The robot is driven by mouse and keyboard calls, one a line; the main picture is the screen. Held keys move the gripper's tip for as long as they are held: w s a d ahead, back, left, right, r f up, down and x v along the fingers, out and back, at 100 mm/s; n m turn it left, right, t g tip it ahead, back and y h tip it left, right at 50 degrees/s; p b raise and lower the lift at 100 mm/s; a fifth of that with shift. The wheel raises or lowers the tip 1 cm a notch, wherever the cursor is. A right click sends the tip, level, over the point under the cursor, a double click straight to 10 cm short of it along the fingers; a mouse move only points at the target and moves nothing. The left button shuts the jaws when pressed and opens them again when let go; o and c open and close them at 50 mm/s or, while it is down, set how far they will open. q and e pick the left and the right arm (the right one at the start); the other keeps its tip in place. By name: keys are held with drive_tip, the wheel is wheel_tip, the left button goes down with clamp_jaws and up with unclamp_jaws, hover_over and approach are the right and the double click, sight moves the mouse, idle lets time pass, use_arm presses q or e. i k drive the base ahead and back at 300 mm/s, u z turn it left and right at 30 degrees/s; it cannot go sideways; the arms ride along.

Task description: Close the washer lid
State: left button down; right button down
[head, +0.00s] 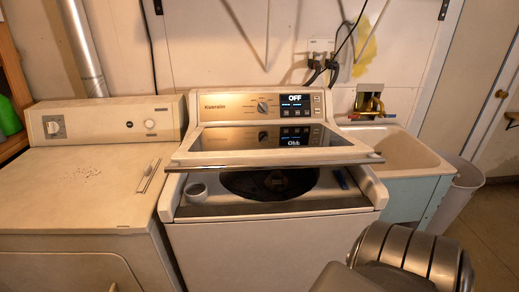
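The washer (270,250) stands in the middle, with a control panel that reads "OFF". Its lid (262,140) has a dark glass panel and a pale front edge bar. The lid is partly open: its front edge is raised above the washer top. Below it the dark drum opening (240,184) shows, with a small white cup-like part (196,193) at its left. Neither of my grippers is in view. A rounded, ribbed grey part at the lower right looks like my own arm, apart from the lid in the picture.
A dryer (80,190) with a flat top stands close against the washer's left side. A utility sink (400,160) is to the right, with a pale bin (455,195) beside it. Hoses and a wall box (320,50) are behind. Open floor shows at the far right.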

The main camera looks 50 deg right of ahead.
sight(300, 145)
drive_tip(key=u, duration=0.45)
drive_tip(key=i, duration=1)
drive_tip(key=z, duration=2.7)
